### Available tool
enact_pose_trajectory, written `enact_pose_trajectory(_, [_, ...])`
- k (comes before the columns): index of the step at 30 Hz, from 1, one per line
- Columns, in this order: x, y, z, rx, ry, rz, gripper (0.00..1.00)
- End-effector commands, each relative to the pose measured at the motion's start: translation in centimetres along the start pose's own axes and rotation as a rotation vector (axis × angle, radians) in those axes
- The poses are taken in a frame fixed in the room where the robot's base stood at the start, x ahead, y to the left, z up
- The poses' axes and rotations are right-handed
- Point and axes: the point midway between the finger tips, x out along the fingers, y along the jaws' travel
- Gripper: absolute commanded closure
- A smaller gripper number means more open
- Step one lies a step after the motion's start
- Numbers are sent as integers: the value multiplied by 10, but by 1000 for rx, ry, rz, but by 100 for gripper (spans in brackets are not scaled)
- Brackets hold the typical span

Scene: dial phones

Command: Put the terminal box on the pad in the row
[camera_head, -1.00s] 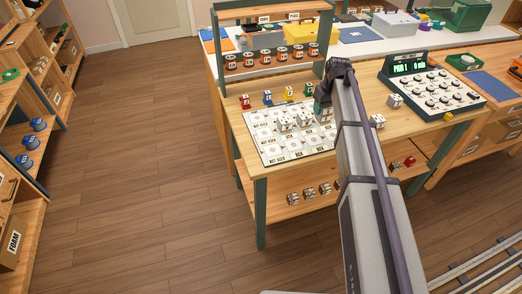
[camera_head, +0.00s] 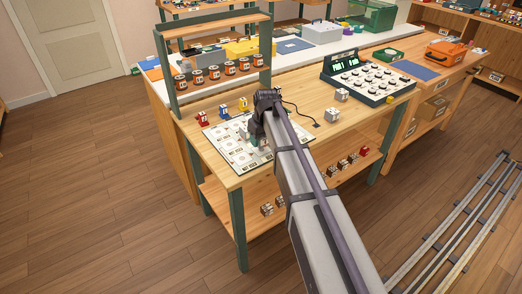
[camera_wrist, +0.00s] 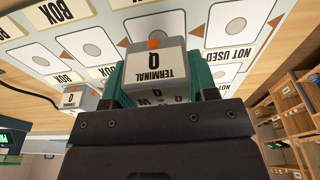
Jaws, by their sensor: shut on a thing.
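My gripper (camera_wrist: 158,82) is shut on a grey terminal box (camera_wrist: 160,62) with an orange top knob and a label reading TERMINAL Q. Its teal fingers are on both sides of the box. In the head view my gripper (camera_head: 260,122) is over the white pad sheet (camera_head: 222,155), and the arm hides part of it. In the wrist view the sheet (camera_wrist: 185,22) shows printed pads with round marks, labelled BOX or NOT USED. Whether the held box touches the sheet is unclear. Another terminal box (camera_wrist: 77,98) stands left of it in the wrist view.
Two white boxes (camera_head: 342,95) (camera_head: 333,115) stand right of my arm on the table. The dial console (camera_head: 358,75) is behind them. Coloured pieces (camera_head: 223,112) stand behind the sheet, below a rack of orange-labelled jars (camera_head: 213,73). More boxes sit on the lower shelf (camera_head: 345,163).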

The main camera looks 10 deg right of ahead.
Motion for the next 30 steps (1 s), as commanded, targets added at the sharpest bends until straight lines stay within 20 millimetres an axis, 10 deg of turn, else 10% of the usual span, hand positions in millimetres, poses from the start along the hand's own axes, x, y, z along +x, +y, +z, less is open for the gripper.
enact_pose_trajectory(3, [31, 0, 5, 0, 0, 0, 72])
enact_pose_trajectory(14, [31, 0, 5, 0, 0, 0, 72])
enact_pose_trajectory(15, [31, 0, 5, 0, 0, 0, 46])
enact_pose_trajectory(21, [30, 0, 4, 0, 0, 0, 27])
enact_pose_trajectory(30, [29, 0, 4, 0, 0, 0, 22])
